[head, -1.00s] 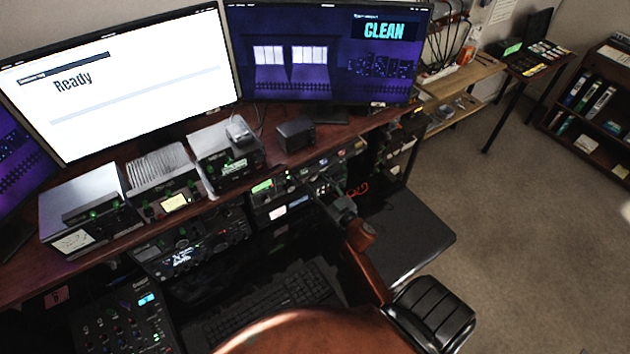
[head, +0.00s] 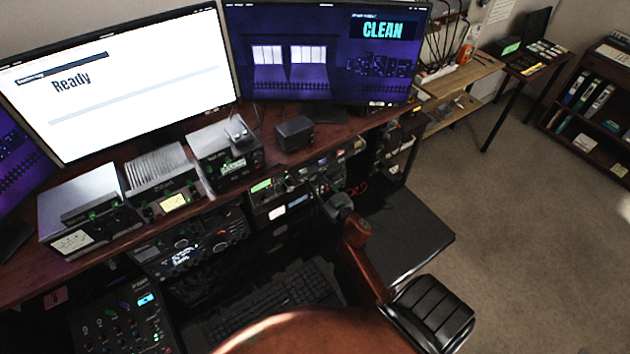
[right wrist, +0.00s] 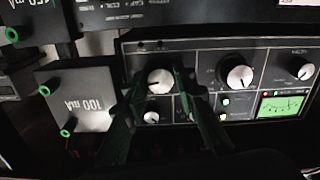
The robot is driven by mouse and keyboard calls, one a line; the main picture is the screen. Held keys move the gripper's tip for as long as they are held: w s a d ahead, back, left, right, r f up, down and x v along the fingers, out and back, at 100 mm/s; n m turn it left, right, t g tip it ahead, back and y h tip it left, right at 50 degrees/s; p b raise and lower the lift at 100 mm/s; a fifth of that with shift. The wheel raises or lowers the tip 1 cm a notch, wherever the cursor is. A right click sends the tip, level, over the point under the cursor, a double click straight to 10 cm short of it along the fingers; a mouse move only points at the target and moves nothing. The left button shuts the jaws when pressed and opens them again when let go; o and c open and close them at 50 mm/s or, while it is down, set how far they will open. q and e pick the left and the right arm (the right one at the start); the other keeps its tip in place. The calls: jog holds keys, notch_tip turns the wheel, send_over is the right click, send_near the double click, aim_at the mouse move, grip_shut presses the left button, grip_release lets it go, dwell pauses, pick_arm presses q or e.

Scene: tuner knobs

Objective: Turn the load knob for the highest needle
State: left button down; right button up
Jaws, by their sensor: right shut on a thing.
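In the right wrist view, a dark tuner panel (right wrist: 215,56) carries three large silver-faced knobs: one (right wrist: 159,82) between my fingers, a middle knob (right wrist: 240,76) and a right knob (right wrist: 305,71). My right gripper (right wrist: 157,80) is shut on the first knob, a finger on each side. The panel lettering is too blurred to read, so I cannot tell which knob is the load knob. A lit green meter (right wrist: 282,105) sits at the panel's lower right; its needle position is unclear. In the head view my right gripper (head: 324,188) is at the rack front. My left gripper is not in view.
A grey box marked "100 mA" (right wrist: 75,97), upside down, with green terminals stands left of the panel. Radio units line the desk (head: 20,275) below two monitors (head: 120,75). Open floor lies right.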

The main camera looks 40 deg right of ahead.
jog(key=shift+n, duration=0.3)
jog(key=shift+c, duration=0.6)
jog(key=n+b, duration=0.1)
jog(key=n, duration=0.3)
jog(key=shift+d+n, duration=0.1)
jog(key=shift+n, duration=0.2)
jog(key=n+b, duration=0.2)
jog(key=n, duration=0.4)
jog(key=shift+n, duration=0.4)
jog(key=o, duration=1.2)
jog(key=shift+c, duration=0.2)
jog(key=shift+s, duration=0.2)
jog(key=s+a, duration=0.1)
jog(key=s, duration=1)
jog(key=shift+s+a, duration=0.15)
jog(key=shift+s, duration=0.2)
